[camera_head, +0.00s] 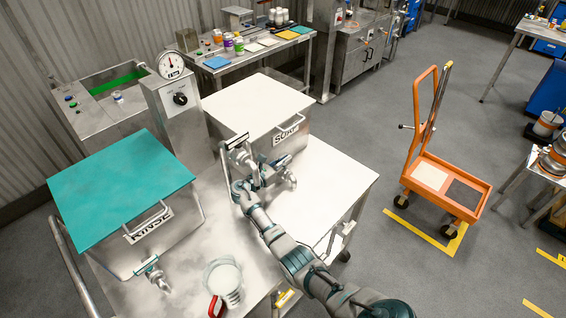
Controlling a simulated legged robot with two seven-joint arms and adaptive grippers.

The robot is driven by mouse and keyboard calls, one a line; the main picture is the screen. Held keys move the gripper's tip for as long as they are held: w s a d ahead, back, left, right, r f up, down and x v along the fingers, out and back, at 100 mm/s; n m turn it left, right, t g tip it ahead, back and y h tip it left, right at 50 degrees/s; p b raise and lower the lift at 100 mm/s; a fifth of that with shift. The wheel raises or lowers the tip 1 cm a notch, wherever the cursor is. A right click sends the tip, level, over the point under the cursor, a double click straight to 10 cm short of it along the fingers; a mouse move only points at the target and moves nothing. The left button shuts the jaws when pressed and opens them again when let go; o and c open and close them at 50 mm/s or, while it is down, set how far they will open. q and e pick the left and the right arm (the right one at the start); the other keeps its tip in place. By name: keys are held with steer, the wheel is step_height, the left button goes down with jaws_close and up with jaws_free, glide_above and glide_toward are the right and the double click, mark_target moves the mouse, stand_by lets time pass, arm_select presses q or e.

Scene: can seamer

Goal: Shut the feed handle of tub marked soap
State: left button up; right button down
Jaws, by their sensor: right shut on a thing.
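The soap tub (245,105) has a white lid and a front label reading SOAP. Its tap (291,180) comes out low on the front, with the feed handle (284,160) at its top. My right gripper (274,170) reaches in from the lower right and is shut on the feed handle, just below the label. The fingers and wrist hide part of the handle and tap, so its exact angle is hard to tell. My left gripper is out of view.
The rinse tub (120,190) with a teal lid stands at left, with its own tap (155,275). An orange trolley (440,180) stands on the floor at right.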

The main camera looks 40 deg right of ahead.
stand_by(0.3)
steer(key=c, duration=1.2)
jaws_free()
steer(key=shift+a, duration=0.1)
steer(key=a, duration=1.2)
steer(key=shift+s, duration=0.35)
steer(key=shift+f, duration=0.15)
